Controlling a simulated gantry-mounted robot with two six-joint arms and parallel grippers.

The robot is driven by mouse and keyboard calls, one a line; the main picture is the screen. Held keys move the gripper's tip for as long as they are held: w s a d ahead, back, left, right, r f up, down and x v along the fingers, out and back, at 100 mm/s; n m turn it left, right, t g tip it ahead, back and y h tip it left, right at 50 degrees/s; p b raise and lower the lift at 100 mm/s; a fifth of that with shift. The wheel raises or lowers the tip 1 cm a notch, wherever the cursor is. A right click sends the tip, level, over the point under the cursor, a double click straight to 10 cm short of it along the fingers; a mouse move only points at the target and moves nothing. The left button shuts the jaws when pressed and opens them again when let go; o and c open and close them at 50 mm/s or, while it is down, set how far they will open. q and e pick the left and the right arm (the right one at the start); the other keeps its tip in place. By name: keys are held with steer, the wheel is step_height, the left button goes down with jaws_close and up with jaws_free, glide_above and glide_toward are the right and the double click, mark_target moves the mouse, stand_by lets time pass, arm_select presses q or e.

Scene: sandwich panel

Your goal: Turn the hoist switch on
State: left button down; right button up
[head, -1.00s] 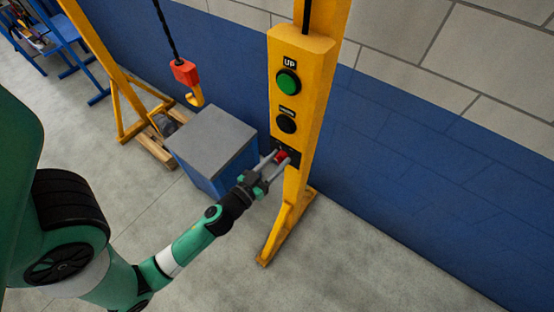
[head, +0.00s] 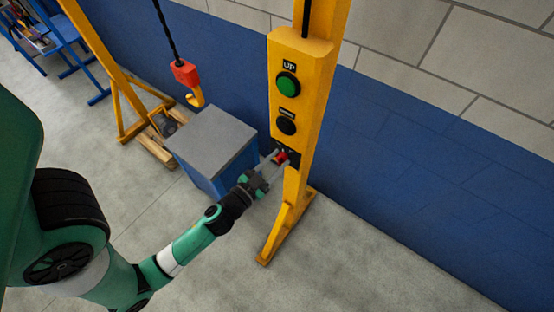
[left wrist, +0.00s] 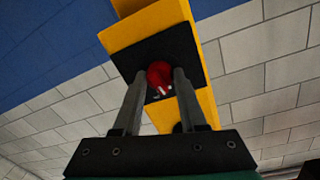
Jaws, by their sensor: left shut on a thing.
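The hoist's yellow control panel (head: 301,80) stands upright on a yellow post. It has a green button (head: 288,84) under an UP label, a black button (head: 286,123) below it, and a red switch (head: 281,158) on a black plate at the bottom. My left gripper (head: 276,160) is at the red switch, shut on it. In the left wrist view the two fingers (left wrist: 158,88) flank the red switch knob (left wrist: 160,74) on its black plate (left wrist: 185,48), with a small white mark on the knob. My right gripper is not in view.
A grey-topped blue box (head: 213,138) stands left of the panel. A red hoist hook block (head: 186,73) hangs on a cable above it. The yellow post's foot (head: 285,232) rests on the floor. Open concrete floor (head: 350,270) lies at the front right.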

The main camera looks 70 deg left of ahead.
arm_select(q)
steer(key=m, duration=0.3)
steer(key=shift+r+m, duration=0.1)
steer(key=shift+m, duration=0.2)
steer(key=shift+m+p, duration=0.3)
steer(key=shift+m, duration=1.5)
steer(key=shift+c, duration=2.3)
jaws_free()
steer(key=shift+g, duration=0.3)
